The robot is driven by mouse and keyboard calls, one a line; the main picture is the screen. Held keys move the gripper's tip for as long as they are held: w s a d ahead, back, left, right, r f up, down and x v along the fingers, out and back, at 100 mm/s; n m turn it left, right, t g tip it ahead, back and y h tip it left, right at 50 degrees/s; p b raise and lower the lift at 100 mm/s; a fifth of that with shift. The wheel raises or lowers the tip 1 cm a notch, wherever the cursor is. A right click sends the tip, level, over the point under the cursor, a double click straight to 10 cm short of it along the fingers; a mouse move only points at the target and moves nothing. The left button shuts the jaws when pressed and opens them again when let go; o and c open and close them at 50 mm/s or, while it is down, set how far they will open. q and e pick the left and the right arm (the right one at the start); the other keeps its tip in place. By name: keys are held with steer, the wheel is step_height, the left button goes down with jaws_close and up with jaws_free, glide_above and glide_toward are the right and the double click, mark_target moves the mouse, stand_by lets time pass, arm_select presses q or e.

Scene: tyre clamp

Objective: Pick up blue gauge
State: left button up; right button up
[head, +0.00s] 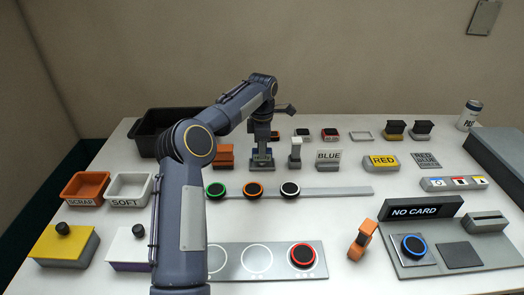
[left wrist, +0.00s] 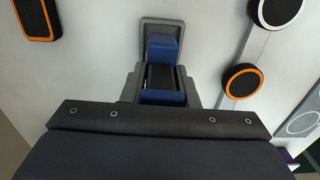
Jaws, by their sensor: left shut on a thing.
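The blue gauge (left wrist: 161,48) is a small blue block with a dark middle, seen from above in the left wrist view. It stands in a grey holder (left wrist: 147,24). In the head view the gauge (head: 262,154) is partly hidden by my gripper. My left gripper (head: 262,148) reaches down over it from above and is shut on it; its fingers lie on both sides of the gauge in the left wrist view (left wrist: 160,84). The gauge is still at its holder; I cannot tell whether it is lifted. My right gripper is not in view.
An orange block (head: 225,155) stands left of the holder and a white-topped piece (head: 295,150) close on its right. A grey strip (head: 335,191) with several ringed discs lies in front. A black bin (head: 150,128) is behind my arm.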

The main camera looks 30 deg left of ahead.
arm_select(q)
steer(key=s+d+r+b, duration=0.2)
steer(key=s+d+r, duration=0.4)
steer(key=d+r, duration=0.5)
steer(key=shift+d+r, duration=0.25)
steer(key=shift+d, duration=0.6)
